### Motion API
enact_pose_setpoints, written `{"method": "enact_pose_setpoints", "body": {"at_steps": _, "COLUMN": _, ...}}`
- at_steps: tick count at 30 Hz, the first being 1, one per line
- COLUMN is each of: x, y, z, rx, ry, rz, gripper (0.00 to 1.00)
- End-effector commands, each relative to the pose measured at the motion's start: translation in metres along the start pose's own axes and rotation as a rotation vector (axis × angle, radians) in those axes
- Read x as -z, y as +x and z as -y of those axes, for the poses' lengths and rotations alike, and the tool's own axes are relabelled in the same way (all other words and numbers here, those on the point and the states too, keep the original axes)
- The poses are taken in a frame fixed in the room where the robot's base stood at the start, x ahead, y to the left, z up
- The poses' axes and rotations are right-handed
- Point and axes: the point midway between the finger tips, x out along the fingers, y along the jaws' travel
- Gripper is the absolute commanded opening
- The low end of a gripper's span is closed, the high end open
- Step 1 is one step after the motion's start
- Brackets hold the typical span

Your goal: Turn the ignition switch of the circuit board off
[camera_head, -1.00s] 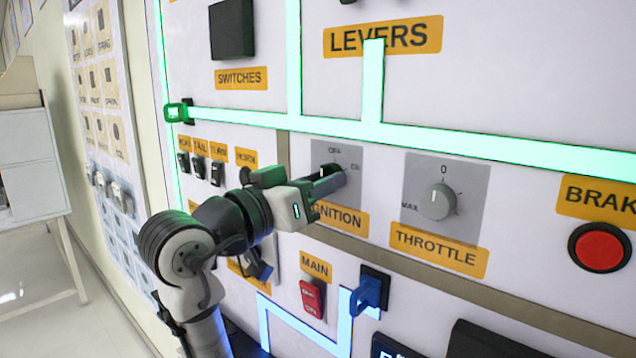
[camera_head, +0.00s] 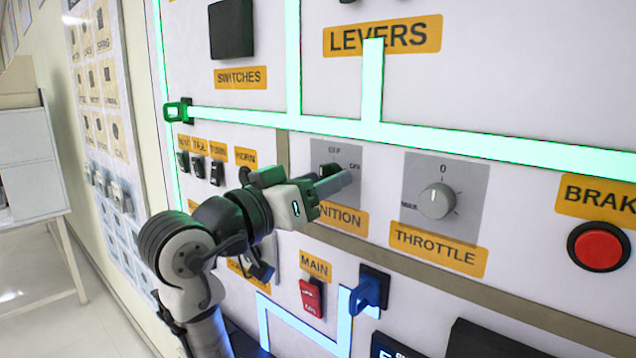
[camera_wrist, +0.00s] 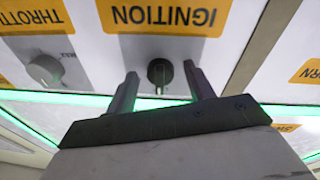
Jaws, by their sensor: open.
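The ignition switch is a small dark round knob on a grey plate (camera_head: 350,155) with OFF and ON marks, above the orange IGNITION label (camera_head: 343,218). My gripper (camera_head: 340,180) is at this plate, and its fingers hide most of the knob in the head view. In the wrist view, which is upside down, the ignition knob (camera_wrist: 160,72) shows between the tips of my gripper (camera_wrist: 160,80). The fingers are spread, one on each side, with visible gaps. The knob's pointing direction is too small to tell surely.
The throttle knob (camera_head: 437,202) is right of the ignition plate. The red MAIN switch (camera_head: 311,298) and a blue handle (camera_head: 370,292) are below. Several small black switches (camera_head: 199,166) are to the upper left. A red brake button (camera_head: 599,247) is far right.

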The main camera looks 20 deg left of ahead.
Motion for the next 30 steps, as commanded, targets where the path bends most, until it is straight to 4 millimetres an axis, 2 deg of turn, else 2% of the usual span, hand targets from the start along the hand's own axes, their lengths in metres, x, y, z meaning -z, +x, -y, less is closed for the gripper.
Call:
{"method": "enact_pose_setpoints", "body": {"at_steps": 5, "x": -0.001, "y": -0.007, "z": 0.001, "rx": 0.002, "ry": 0.001, "rz": -0.002, "gripper": 0.53}}
{"method": "enact_pose_setpoints", "body": {"at_steps": 8, "x": -0.002, "y": -0.021, "z": 0.001, "rx": 0.003, "ry": 0.003, "rz": -0.004, "gripper": 0.53}}
{"method": "enact_pose_setpoints", "body": {"at_steps": 21, "x": -0.002, "y": -0.116, "z": 0.001, "rx": 0.002, "ry": 0.002, "rz": -0.002, "gripper": 0.53}}
{"method": "enact_pose_setpoints", "body": {"at_steps": 25, "x": -0.001, "y": -0.131, "z": 0.001, "rx": 0.002, "ry": 0.001, "rz": -0.002, "gripper": 0.53}}
{"method": "enact_pose_setpoints", "body": {"at_steps": 30, "x": 0.000, "y": -0.138, "z": 0.000, "rx": 0.000, "ry": 0.000, "rz": 0.001, "gripper": 0.53}}
